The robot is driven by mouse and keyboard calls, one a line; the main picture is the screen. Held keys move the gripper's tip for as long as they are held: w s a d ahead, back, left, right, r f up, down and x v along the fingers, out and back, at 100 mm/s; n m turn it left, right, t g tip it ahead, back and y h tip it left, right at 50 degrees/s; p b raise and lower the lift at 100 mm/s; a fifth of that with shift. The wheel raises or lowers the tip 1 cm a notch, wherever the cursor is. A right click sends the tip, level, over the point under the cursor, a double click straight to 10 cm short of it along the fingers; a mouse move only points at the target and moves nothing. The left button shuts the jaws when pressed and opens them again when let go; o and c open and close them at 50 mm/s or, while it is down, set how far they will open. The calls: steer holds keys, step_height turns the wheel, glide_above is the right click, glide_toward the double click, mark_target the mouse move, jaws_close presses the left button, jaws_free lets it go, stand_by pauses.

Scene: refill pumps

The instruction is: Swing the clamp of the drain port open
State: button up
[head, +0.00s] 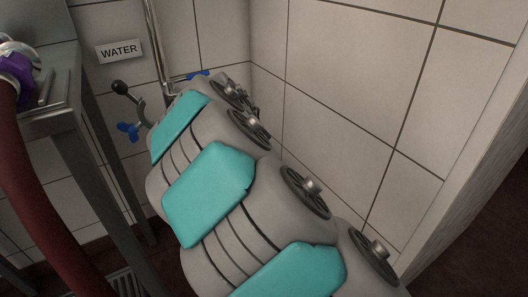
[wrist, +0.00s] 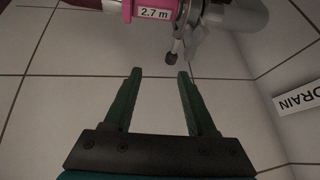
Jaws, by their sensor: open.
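In the wrist view my gripper (wrist: 160,73) is open and empty, with two dark green fingers apart. Just beyond the fingertips, a short lever with a dark knob (wrist: 172,58) hangs from a grey metal fitting (wrist: 205,38) at the top; it looks like the clamp. The knob appears in the gap between the fingers, without visible contact. A pink hose coupling (wrist: 150,12) labelled "2.7 m" meets the fitting on its left. The DRAIN sign (wrist: 298,98) is on the wall at right. Whether the clamp is closed is unclear. In the head view my arm hides the gripper.
In the head view, a WATER sign (head: 119,51) hangs beside a metal pipe (head: 156,40). A black-knobbed lever (head: 119,88) and a blue handle (head: 128,131) stand near it. A metal table (head: 62,122) at left carries a purple coupling (head: 16,70) with a dark red hose (head: 36,215).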

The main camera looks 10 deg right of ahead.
steer(key=s, duration=1.1)
steer(key=shift+d+r, duration=0.4)
steer(key=shift+r, duration=0.05)
